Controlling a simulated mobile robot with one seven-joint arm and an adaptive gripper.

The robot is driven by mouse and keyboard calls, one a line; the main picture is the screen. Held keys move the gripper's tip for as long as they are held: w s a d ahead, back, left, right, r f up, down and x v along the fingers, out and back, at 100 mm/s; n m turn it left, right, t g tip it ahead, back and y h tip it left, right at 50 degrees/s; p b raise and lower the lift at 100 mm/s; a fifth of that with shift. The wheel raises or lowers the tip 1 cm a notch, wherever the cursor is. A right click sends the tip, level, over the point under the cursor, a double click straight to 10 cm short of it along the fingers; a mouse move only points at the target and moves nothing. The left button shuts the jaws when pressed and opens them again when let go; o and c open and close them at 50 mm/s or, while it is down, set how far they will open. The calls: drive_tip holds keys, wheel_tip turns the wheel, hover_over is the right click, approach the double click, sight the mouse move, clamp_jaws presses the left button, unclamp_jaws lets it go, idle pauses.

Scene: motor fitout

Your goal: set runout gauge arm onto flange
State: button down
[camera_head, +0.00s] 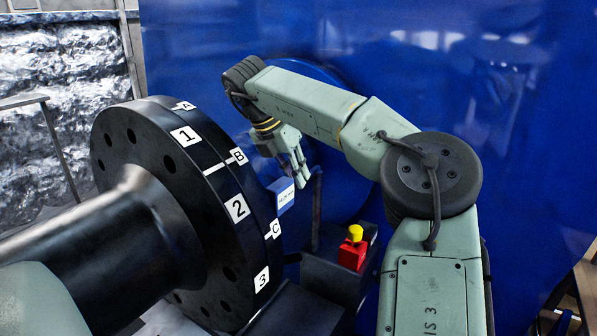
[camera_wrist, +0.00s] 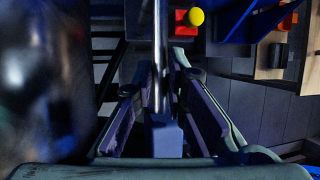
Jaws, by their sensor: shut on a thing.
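The large black flange (camera_head: 219,229) stands at the left on a thick shaft. Its rim carries white labels 1, 2, 3 and A, B, C. My gripper (camera_head: 299,182) points down just right of the rim. It also shows in the wrist view (camera_wrist: 163,92), its fingers closed around a slim, shiny rod (camera_wrist: 161,40), apparently the gauge arm. A blue gauge box (camera_head: 285,203) with a white display is close to the fingertips, beside the rim near labels B and C. Whether the gauge touches the rim, I cannot tell. The flange is a dark blur in the wrist view (camera_wrist: 45,75).
A red block with a yellow knob (camera_head: 354,247) sits on a dark base to the right. A dark upright post (camera_head: 316,210) stands next to the gauge. A blue wall (camera_head: 420,60) is behind my arm. The wrist view shows a brown bench (camera_wrist: 275,58) at upper right.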

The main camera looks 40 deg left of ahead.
drive_tip(key=shift+a, duration=0.1)
idle(0.3)
drive_tip(key=c, duration=1.6)
unclamp_jaws()
drive_tip(key=d+v, duration=0.1)
drive_tip(key=v, duration=0.6)
drive_tip(key=shift+a+r, duration=0.25)
drive_tip(key=shift+a, duration=0.25)
drive_tip(key=shift+s, duration=0.15)
